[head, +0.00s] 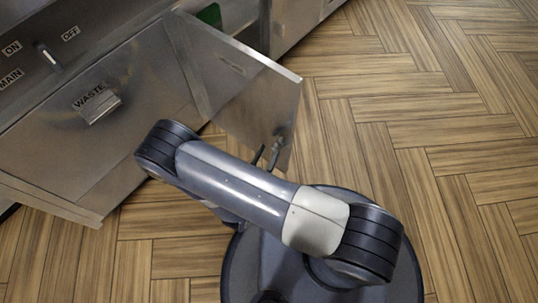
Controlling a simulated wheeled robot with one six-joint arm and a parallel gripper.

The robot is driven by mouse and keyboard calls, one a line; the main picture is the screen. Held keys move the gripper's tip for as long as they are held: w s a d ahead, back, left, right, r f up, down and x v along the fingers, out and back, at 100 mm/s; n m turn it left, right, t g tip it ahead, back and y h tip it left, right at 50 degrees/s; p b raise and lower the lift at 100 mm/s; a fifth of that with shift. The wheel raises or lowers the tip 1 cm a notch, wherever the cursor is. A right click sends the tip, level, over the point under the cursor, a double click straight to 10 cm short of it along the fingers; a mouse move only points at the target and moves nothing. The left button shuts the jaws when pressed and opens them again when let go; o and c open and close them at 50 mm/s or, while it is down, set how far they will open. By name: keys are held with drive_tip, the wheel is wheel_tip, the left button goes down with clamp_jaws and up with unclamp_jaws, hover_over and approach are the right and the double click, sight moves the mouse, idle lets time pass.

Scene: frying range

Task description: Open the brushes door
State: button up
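A metal door (238,82) stands swung out from the front of the steel range, at upper centre in the head view. A small label on it is too faint to read, so I cannot confirm that it is the brushes door. Its handle (281,141) is near the free lower right edge. My gripper (265,156) is just left of and below the handle, largely hidden behind my arm. Its two dark fingertips show apart, with nothing visible between them. I cannot tell whether one touches the handle.
The steel range front has a WASTE drawer or flap (96,103) and a MAIN ON/OFF switch (47,54). Another panel (50,203) juts out at the lower left. A green item (210,15) shows behind the open door. The wood floor (430,100) to the right is clear.

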drive_tip(key=shift+o, duration=0.4)
drive_tip(key=shift+d, duration=0.1)
drive_tip(key=p+v, duration=0.2)
drive_tip(key=v, duration=0.9)
drive_tip(key=shift+p, duration=0.3)
drive_tip(key=shift+w, duration=0.1)
drive_tip(key=b+x, duration=0.2)
drive_tip(key=x, duration=0.9)
drive_tip(key=shift+b, duration=0.3)
idle(0.4)
